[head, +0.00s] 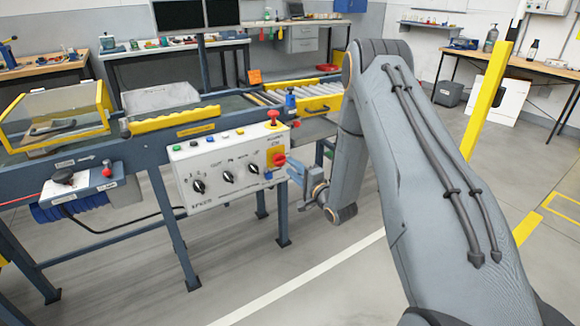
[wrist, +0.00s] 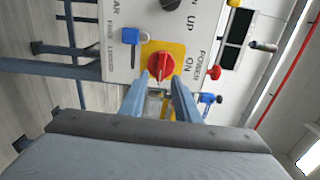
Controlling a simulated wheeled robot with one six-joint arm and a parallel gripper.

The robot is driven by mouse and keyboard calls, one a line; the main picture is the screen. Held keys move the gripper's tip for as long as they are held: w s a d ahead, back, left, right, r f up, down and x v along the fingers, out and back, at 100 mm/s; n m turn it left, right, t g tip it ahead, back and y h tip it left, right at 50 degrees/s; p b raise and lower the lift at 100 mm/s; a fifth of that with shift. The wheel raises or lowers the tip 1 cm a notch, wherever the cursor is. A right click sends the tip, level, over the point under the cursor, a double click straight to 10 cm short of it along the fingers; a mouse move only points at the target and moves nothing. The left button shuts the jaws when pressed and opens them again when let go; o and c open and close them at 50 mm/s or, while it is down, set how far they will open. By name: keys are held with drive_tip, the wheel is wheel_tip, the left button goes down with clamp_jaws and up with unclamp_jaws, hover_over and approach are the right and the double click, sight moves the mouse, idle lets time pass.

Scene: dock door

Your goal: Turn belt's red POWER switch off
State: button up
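The red POWER switch (head: 279,160) is a rotary knob on a yellow plate (head: 275,142) at the right end of the white control box (head: 225,165). In the wrist view, the red knob (wrist: 160,66) is close ahead, with "POWER" and "ON" lettering to its right. Its exact pointing direction is hard to tell. My gripper (wrist: 157,84) is open, with its two fingers apart on either side of the knob's lower part in that view. I cannot tell whether they touch it. In the head view my gripper (head: 297,174) is just right of the box, partly hidden by my wrist.
A red mushroom button (head: 273,117) stands atop the box near the switch. A blue lock-like piece (wrist: 130,36) sits beside the yellow plate. Black knobs (head: 228,177) line the box front. The conveyor (head: 90,155) extends left; the floor in front is clear.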

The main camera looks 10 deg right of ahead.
drive_tip(key=v, duration=0.5)
drive_tip(key=shift+s+d, duration=0.1)
drive_tip(key=shift+s, duration=0.05)
drive_tip(key=s+r+n+g+h+p, duration=0.55)
drive_tip(key=s+r+n+g, duration=0.2)
drive_tip(key=s+r, duration=0.2)
drive_tip(key=s+a+r+n+g+p, duration=0.1)
drive_tip(key=s+r+n+g, duration=0.1)
drive_tip(key=s, duration=0.8)
drive_tip(key=s+a+r+n+g+p, duration=0.2)
drive_tip(key=s+r+g, duration=0.2)
drive_tip(key=s, duration=0.6)
drive_tip(key=s+a+r+n+g+p, duration=0.2)
drive_tip(key=s+r, duration=0.3)
drive_tip(key=s, duration=0.5)
drive_tip(key=shift+s+r+n+g, duration=0.35)
drive_tip(key=shift+n+g, duration=0.2)
drive_tip(key=shift+g, duration=0.3)
